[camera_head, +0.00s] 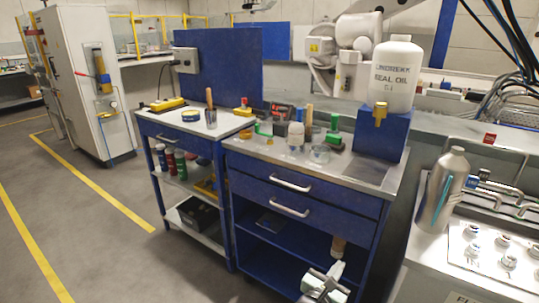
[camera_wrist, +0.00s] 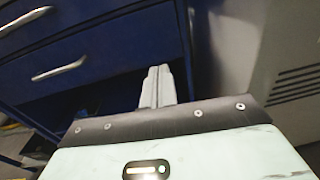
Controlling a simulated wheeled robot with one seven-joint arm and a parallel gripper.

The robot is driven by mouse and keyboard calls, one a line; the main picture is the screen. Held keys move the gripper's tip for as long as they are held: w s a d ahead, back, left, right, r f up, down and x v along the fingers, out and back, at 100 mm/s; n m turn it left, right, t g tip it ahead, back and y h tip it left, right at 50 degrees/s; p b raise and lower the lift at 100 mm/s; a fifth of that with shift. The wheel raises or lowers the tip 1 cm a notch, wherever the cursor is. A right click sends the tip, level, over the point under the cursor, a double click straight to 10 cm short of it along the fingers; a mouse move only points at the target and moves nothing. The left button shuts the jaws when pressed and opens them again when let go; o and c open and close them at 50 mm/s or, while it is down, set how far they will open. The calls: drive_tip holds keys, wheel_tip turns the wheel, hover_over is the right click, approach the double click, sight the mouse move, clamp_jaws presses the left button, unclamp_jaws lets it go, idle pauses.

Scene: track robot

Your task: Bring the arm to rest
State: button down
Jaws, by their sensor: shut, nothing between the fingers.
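My gripper (camera_wrist: 158,72) shows in the wrist view with its two grey fingers together, shut and empty. It points toward the open lower part of the blue drawer cabinet (camera_head: 300,207), below the drawers. In the head view the hand shows low down in front of that cabinet, near the bottom edge; its fingers are too small there to make out clearly. The rest of the arm is mostly out of the head view.
The cabinet's drawer fronts (camera_wrist: 95,50) are close in the wrist view. Bottles and tools stand on the steel worktop (camera_head: 258,143). A silver bottle (camera_head: 441,192) stands on the right bench. A blue-framed trolley (camera_head: 184,124) stands left; open floor (camera_head: 95,215) lies further left.

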drive_tip(key=s+a+r+m+g+y+p, duration=0.1)
drive_tip(key=s+r+m+g, duration=0.3)
drive_tip(key=s+m+g, duration=0.15)
drive_tip(key=s+r+m+g+y+p, duration=0.1)
drive_tip(key=s+r+m+g, duration=0.2)
drive_tip(key=s+m+g, duration=0.3)
drive_tip(key=s+a+r+m+y+p, duration=0.1)
drive_tip(key=s+a+r+m+y, duration=0.1)
drive_tip(key=s+r, duration=0.3)
drive_tip(key=s+a+r+m+g+y+p, duration=0.1)
drive_tip(key=s+a+r+m+y, duration=0.2)
drive_tip(key=r, duration=0.8)
drive_tip(key=s+a+r+m+y+p, duration=0.1)
drive_tip(key=s+a+r+m+y, duration=0.1)
drive_tip(key=s+r+y, duration=0.3)
wheel_tip(320, 180, up, 4)
drive_tip(key=shift+s+a+f+m, duration=0.15)
drive_tip(key=shift+s+a+m, duration=0.1)
drive_tip(key=shift+s+m, duration=0.5)
drive_tip(key=shift+s+g, duration=0.15)
drive_tip(key=shift+g, duration=0.1)
